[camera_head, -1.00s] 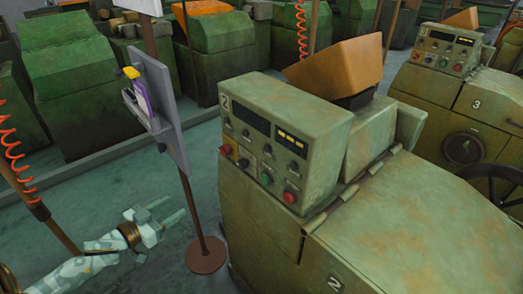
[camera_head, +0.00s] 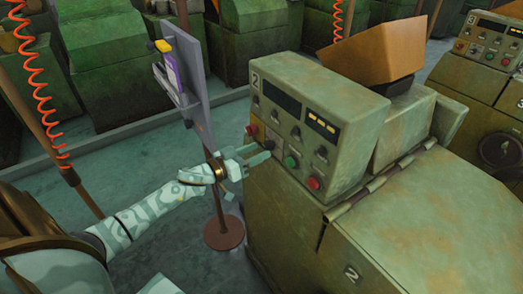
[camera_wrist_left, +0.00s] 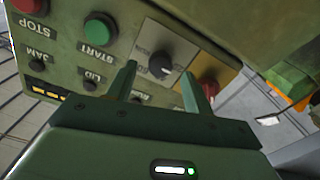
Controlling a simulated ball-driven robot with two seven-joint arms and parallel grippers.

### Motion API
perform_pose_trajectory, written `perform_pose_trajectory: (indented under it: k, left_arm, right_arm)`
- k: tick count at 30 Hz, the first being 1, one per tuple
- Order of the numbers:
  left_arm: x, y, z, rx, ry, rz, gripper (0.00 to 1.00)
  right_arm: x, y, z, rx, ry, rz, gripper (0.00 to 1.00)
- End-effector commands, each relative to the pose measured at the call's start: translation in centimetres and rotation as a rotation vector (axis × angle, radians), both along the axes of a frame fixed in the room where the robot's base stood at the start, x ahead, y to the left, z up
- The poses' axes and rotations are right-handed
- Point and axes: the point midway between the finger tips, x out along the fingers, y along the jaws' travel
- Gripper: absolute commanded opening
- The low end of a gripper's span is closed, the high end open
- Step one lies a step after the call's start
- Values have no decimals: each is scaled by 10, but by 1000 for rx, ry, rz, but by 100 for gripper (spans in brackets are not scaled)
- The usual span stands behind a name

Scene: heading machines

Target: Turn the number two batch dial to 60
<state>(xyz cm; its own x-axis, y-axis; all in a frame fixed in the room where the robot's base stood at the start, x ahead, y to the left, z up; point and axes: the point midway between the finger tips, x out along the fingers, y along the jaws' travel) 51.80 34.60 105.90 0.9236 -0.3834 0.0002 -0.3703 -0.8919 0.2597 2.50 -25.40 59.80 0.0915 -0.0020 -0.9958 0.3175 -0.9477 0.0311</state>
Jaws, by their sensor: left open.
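The green machine marked 2 (camera_head: 345,110) has a sloped control panel facing my left gripper (camera_head: 261,153). That gripper is open and empty, with its fingertips close to the panel's lower row. In the left wrist view, a black dial (camera_wrist_left: 160,66) with a white pointer mark sits on a pale plate. It appears between the two fingertips (camera_wrist_left: 160,88), and I cannot tell whether they touch it. The picture there is upside down, and the marks around the dial are too small to read, including any 60. In the head view the gripper partly covers the dial. My right gripper is not in view.
A green START button (camera_wrist_left: 100,29) and a red STOP button (camera_wrist_left: 28,5) lie on one side of the dial, a red switch (camera_wrist_left: 208,85) on the other. Machine 3 (camera_head: 495,75) is at right.

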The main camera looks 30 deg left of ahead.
Motion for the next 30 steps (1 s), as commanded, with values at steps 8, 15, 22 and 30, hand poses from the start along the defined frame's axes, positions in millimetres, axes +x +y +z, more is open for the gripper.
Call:
perform_pose_trajectory:
  k: [8,15,22,30]
  left_arm:
    - [22,-9,0,0,0,1,52]
    - [22,-9,0,0,0,1,52]
    - [22,-9,0,0,0,1,7]
    - [22,-9,0,28,-11,1,7]
  right_arm:
    - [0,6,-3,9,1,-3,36]
    - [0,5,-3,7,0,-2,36]
    - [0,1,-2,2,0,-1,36]
    - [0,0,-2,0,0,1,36]
